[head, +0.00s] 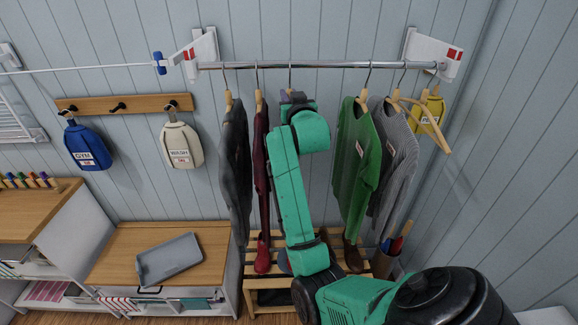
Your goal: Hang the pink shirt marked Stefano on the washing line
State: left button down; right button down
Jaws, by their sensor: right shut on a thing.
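A white line (80,69) runs along the wall at upper left and ends near a blue fitting (159,63). No pink shirt marked Stefano can be made out. My right gripper (292,97) is up at the chrome rail (330,65), mostly hidden behind my green wrist. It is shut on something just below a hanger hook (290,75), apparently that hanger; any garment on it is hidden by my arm. My left gripper is not in view.
Dark grey (236,160), maroon (262,150), green (358,160) and grey striped (397,160) garments flank my arm. Yellow item (428,115) and empty hanger (432,122) are at right. Blue (88,147) and cream (181,145) bags hang left. Slatted rack (262,283) with shoes is below.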

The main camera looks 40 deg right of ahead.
jog(key=shift+s+a+r+p, duration=0.1)
jog(key=shift+r+p, duration=0.95)
jog(key=shift+r, duration=0.1)
jog(key=shift+s+a+r+p, duration=0.1)
jog(key=shift+r+p, duration=0.9)
jog(key=shift+r, duration=0.3)
jog(key=shift+s+a+r, duration=0.1)
jog(key=shift+s+a, duration=0.35)
jog(key=shift+s, duration=0.15)
jog(key=shift+s+a, duration=0.25)
jog(key=shift+s, duration=0.05)
jog(key=shift+a+v, duration=0.2)
jog(key=shift+v, duration=1.1)
jog(key=shift+a+v, duration=0.15)
jog(key=shift+v, duration=1.2)
jog(key=shift+w, duration=0.2)
